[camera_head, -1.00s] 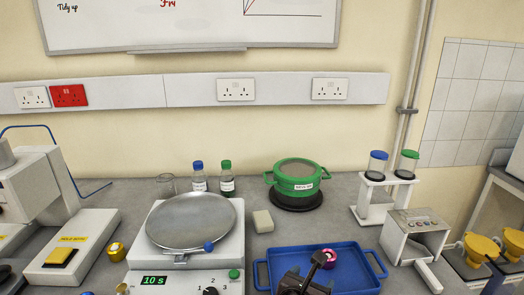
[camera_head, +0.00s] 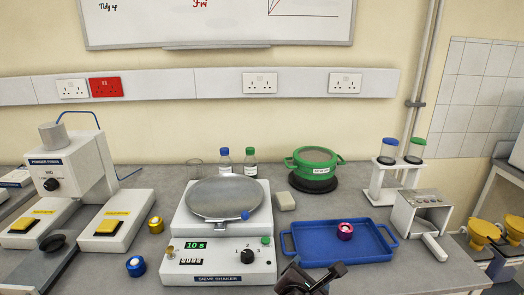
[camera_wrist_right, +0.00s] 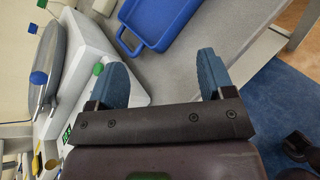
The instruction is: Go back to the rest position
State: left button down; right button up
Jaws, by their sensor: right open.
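My right gripper (camera_head: 308,278) is at the bottom of the head view, in front of the bench's front edge. In the right wrist view (camera_wrist_right: 165,75) its two blue fingers are spread wide with nothing between them. The blue tray (camera_head: 345,258) lies on the bench behind the gripper. A pink ring-shaped piece (camera_head: 345,231) sits in the tray at its back. My left gripper does not show in any view.
The sieve shaker (camera_head: 220,258) stands left of my right gripper. A green sieve pot (camera_head: 314,172) is on a dark round base behind the tray. The powder press (camera_head: 65,165) is at left. A white rack (camera_head: 385,183) and a white metal stand (camera_head: 420,212) are at right.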

jog(key=m+y, duration=0.1)
jog(key=m, duration=0.1)
jog(key=w+a+m+t+y, duration=0.1)
jog(key=m+y, duration=0.1)
jog(key=m, duration=0.1)
jog(key=a+m+y, duration=0.1)
jog(key=m+y, duration=0.1)
jog(key=m, duration=0.1)
jog(key=shift+w+a+r, duration=0.1)
jog(key=shift+w+a, duration=0.1)
jog(key=shift+w, duration=0.05)
jog(key=s+d+f+m+g, duration=0.1)
jog(key=s+d+f+m, duration=0.7)
jog(key=s, duration=0.3)
jog(key=s+d+f+m, duration=0.8)
jog(key=s+d+f, duration=0.1)
jog(key=s+d, duration=0.2)
jog(key=shift+s+d+f+m+g, duration=0.2)
jog(key=shift+d+f+m+g, duration=0.1)
jog(key=shift+m+g, duration=0.1)
